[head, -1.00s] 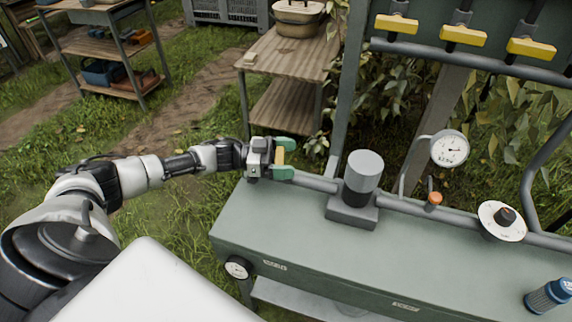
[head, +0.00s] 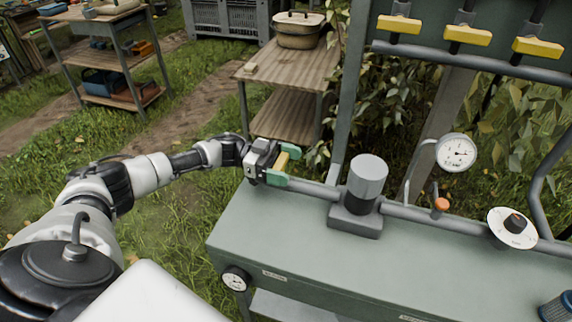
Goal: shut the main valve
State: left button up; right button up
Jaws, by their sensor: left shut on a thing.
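My left gripper (head: 282,166), with green fingertips, is at the left end of the grey pipe (head: 312,189) that runs above the bench. It is shut on a small yellow handle (head: 282,162), which shows between its fingers and is tilted. The fingers hide most of the handle and the fitting behind it, so I cannot read a label there. My right gripper is not in view.
The green bench (head: 290,243) carries a grey cylinder (head: 368,176), a pressure gauge (head: 457,153), an orange-tipped lever (head: 441,205) and a white dial (head: 512,228). Several yellow handles (head: 467,36) line an upper pipe. A wooden shelf (head: 287,62) stands behind my gripper.

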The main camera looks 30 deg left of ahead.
pick_arm(q)
jog(key=o, duration=0.6)
jog(key=shift+o, duration=0.2)
jog(key=b+v, duration=0.2)
jog(key=v, duration=0.8)
jog(key=shift+a, duration=0.35)
